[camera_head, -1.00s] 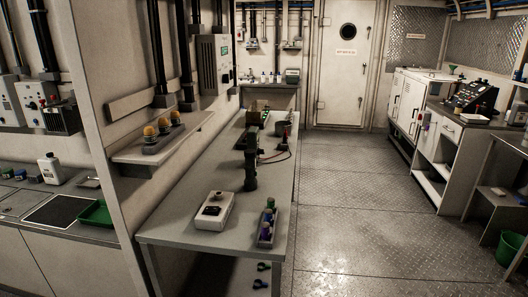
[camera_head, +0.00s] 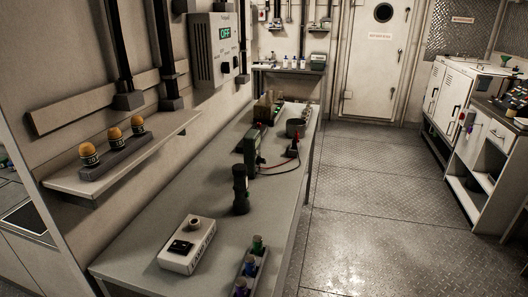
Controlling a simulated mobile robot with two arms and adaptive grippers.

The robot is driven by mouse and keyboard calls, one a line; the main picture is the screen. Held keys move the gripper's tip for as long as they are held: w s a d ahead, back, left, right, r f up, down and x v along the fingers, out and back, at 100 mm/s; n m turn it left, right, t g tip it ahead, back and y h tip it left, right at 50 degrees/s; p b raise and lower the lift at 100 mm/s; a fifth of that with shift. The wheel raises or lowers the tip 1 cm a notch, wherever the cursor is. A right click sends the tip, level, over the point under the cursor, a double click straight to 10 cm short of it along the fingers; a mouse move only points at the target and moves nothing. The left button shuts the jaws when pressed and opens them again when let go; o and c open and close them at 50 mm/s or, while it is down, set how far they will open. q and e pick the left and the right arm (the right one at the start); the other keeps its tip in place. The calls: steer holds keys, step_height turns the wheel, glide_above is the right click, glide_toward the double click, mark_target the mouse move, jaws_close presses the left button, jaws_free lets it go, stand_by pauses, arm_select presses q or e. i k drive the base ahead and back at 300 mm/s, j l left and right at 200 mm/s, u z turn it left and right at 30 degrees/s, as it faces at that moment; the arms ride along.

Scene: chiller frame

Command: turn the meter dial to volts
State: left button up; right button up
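A green upright device (camera_head: 252,150) with red and dark leads stands on the long grey bench and looks like the meter. Its face and any dial on it are too small or turned away to read. A dark upright cylinder like a torch (camera_head: 240,189) stands in front of it. A small red-topped dark item (camera_head: 294,147) is at the lead's right end. Neither of my grippers is in view.
The grey bench (camera_head: 150,235) also holds a white box with a knob (camera_head: 188,246) and a rack of coloured-top items (camera_head: 250,269). A wall shelf (camera_head: 70,181) with orange-topped items juts out at left. The metal floor (camera_head: 375,200) right of the bench is clear.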

mark_target(260, 160)
steer(key=i+l+u, duration=0.1)
steer(key=i+l, duration=0.25)
steer(key=l, duration=0.3)
steer(key=i+l+u, duration=0.15)
steer(key=i+l, duration=0.2)
steer(key=l, duration=0.3)
steer(key=i+l+u, duration=0.25)
steer(key=l, duration=0.4)
steer(key=i+l, duration=0.2)
steer(key=l, duration=0.2)
steer(key=u, duration=0.05)
